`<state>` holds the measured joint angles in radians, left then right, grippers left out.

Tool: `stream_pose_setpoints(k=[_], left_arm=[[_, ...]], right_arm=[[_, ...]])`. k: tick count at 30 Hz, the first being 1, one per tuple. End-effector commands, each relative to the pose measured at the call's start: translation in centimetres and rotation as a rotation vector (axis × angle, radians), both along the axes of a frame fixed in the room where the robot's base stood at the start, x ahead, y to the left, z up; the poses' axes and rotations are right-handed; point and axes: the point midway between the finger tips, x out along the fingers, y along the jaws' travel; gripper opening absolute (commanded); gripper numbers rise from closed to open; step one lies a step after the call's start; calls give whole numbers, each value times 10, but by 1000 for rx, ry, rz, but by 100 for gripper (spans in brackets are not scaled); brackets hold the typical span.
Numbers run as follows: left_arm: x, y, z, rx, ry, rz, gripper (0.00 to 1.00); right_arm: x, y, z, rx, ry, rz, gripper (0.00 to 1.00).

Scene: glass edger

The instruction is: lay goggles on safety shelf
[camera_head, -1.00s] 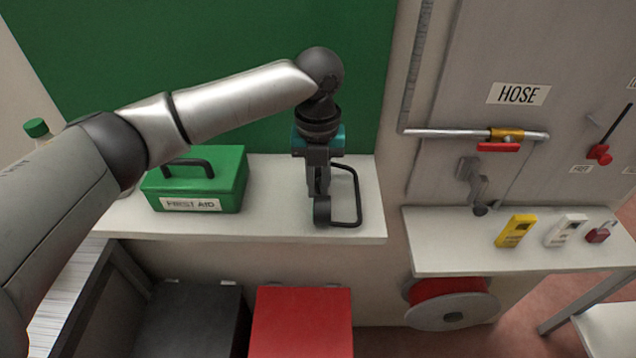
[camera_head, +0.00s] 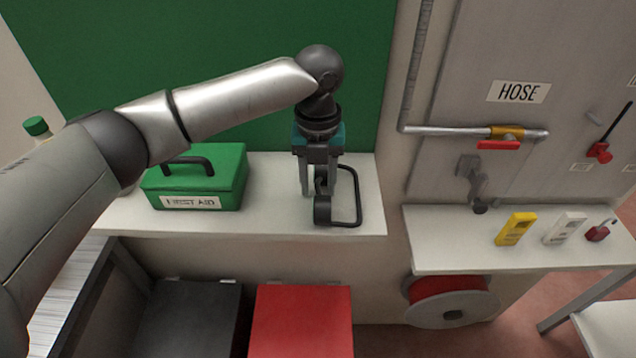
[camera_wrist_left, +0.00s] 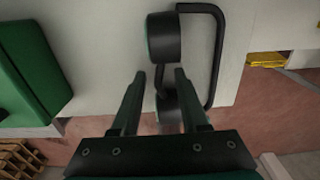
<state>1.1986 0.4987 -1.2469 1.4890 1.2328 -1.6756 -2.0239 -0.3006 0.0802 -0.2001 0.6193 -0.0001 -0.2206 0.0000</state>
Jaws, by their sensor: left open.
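The black goggles (camera_head: 322,212) lie on the white shelf (camera_head: 268,222), near its right end, with their strap loop (camera_head: 358,200) to the right. In the left wrist view the goggles (camera_wrist_left: 163,38) show two round cups, and one is partly behind my fingers. My left gripper (camera_head: 319,190) points down at the goggles with its fingers spread apart. In the left wrist view its fingertips (camera_wrist_left: 160,75) stand on either side of the goggles' bridge; I cannot tell whether they touch it. My right gripper is not in view.
A green first aid box (camera_head: 196,178) stands on the shelf left of the goggles. A green-capped bottle (camera_head: 37,127) is at the far left. A lower shelf (camera_head: 460,245) at right holds yellow, white and red items. Black and red bins (camera_head: 302,318) stand below.

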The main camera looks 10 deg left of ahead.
Motion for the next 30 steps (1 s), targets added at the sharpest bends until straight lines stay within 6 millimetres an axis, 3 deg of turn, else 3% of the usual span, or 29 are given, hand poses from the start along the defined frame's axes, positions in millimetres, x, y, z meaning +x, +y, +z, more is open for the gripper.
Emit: stream_pose_setpoints(k=[16,21,30], left_arm=[[1,0,103,-2,-2,1,44],[0,0,116,-1,0,0,44],[0,0,118,-1,1,1,44]], right_arm=[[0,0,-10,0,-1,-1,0],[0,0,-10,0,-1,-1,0],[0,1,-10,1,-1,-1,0]])
